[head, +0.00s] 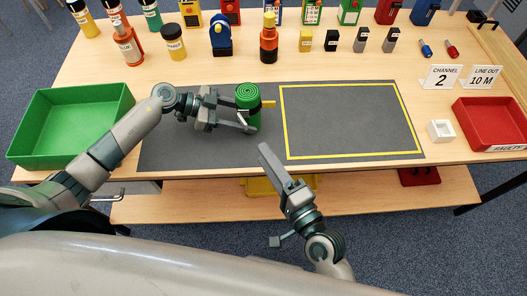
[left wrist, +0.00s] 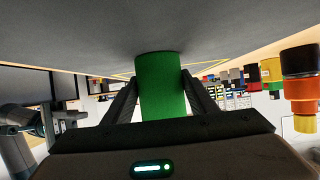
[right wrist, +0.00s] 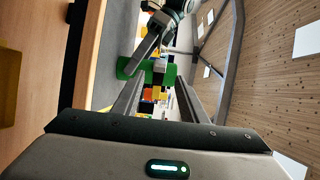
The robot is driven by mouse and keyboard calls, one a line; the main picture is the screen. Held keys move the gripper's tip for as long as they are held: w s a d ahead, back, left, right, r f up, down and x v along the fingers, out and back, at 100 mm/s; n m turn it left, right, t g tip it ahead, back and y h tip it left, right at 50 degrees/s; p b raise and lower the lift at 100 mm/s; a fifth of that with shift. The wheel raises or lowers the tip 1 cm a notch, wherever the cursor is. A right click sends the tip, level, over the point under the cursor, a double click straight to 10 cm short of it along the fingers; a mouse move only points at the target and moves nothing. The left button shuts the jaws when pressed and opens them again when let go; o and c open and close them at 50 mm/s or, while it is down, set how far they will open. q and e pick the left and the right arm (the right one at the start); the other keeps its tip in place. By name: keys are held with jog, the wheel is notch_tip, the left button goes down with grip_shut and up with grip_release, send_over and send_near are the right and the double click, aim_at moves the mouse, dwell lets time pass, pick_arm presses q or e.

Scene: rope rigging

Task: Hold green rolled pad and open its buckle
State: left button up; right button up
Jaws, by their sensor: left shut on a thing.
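The green rolled pad (head: 248,97) stands upright on the grey mat, left of the yellow outline, its spiral end up. It also fills the middle of the left wrist view (left wrist: 162,85). My left gripper (head: 246,117) is shut on it, one finger on each side. A small yellow tab (head: 269,104) sticks out on the pad's right side; whether it is the buckle I cannot tell. My right gripper (head: 266,152) is in front of the pad, apart from it. In the right wrist view its fingers (right wrist: 158,98) are spread with nothing between them.
The grey mat (head: 190,153) has an empty yellow-outlined area (head: 350,120). A green bin (head: 70,120) stands at left, a red bin (head: 490,125) at right. A small white box (head: 440,130) is beside the red bin. Bottles, meters and signs line the back.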

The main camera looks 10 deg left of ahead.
aim_at(246, 126)
jog(key=c, duration=0.6)
jog(key=n, duration=1.2)
jog(key=r+n, duration=0.1)
jog(key=n, duration=0.5)
jog(key=shift+d, duration=0.1)
jog(key=shift+c, duration=0.2)
jog(key=x, duration=1.2)
grip_shut()
